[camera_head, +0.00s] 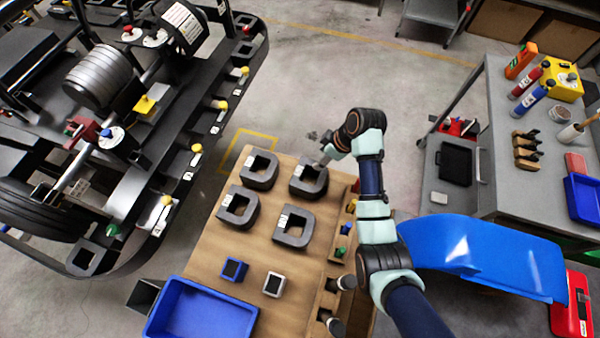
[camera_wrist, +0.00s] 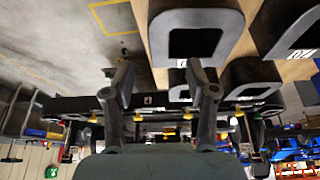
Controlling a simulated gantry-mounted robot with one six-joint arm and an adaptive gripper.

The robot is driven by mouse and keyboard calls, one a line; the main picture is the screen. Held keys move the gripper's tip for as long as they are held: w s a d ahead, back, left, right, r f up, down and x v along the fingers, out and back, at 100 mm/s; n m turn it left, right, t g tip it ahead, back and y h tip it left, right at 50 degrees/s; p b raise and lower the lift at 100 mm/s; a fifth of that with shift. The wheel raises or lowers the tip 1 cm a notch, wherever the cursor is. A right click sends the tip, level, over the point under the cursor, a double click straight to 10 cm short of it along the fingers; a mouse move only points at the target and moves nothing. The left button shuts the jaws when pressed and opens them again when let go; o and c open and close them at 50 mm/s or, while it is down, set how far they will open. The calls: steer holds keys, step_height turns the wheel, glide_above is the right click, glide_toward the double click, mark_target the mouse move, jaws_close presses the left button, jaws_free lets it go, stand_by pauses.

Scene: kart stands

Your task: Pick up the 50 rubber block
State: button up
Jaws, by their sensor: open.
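Several dark grey D-shaped rubber blocks with square holes lie on a wooden-topped table (camera_head: 210,260). They are a back left block (camera_head: 258,184), a back right block (camera_head: 309,190), a front left block (camera_head: 238,221) and a front right block (camera_head: 290,240). Their white labels are too small to read in the head view, so I cannot tell which is the 50. My gripper (camera_head: 319,142) is at the table's far edge, close behind the back right block. In the wrist view, my gripper (camera_wrist: 163,88) is open and empty, with a block (camera_wrist: 201,18) beyond its fingers.
A blue bin (camera_head: 205,312), a blue cube (camera_head: 234,270) and a light cube (camera_head: 273,284) are at the table's near side. A black kart (camera_head: 120,120) stands left. A grey bench (camera_head: 500,160) and blue curved panel (camera_head: 480,262) are right. Open floor lies beyond the table.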

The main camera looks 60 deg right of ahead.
steer(key=shift+x, duration=1.2)
steer(key=x, duration=0.1)
steer(key=b+x, duration=0.1)
steer(key=x, duration=0.3)
steer(key=shift+s+d+f+b, duration=0.1)
steer(key=shift+s+f+b, duration=0.1)
steer(key=shift+f+b, duration=0.1)
steer(key=shift+r, duration=0.1)
jaws_close()
